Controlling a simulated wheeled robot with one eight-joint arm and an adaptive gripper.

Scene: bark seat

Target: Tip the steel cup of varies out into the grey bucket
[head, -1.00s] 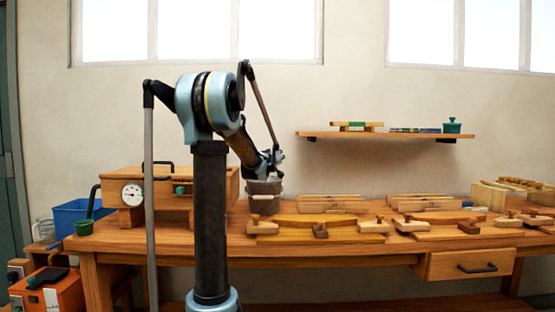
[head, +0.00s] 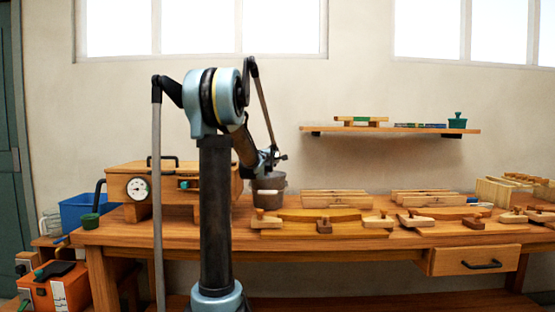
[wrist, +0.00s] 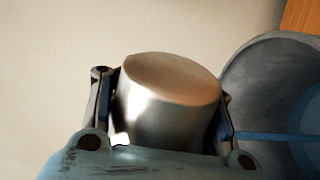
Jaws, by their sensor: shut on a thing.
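The steel cup (wrist: 168,105) is between the two fingers of my gripper (wrist: 164,118) in the wrist view, and the gripper is shut on it. The cup looks tilted in that view. Its near end is a smooth, tan-tinted round face, and I cannot tell whether this is the base or the mouth. No contents show. The grey bucket (head: 268,192) stands on the bench in the head view, just below my gripper (head: 274,160). A large round grey form at the right of the wrist view appears to be the bucket (wrist: 262,85), beside the cup. In the head view the cup cannot be made out.
A wooden box with a dial (head: 137,188) stands left of the bucket. Wooden clamps and planks (head: 335,215) lie to its right on the wooden bench (head: 190,235). A wall shelf (head: 390,130) hangs at the upper right.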

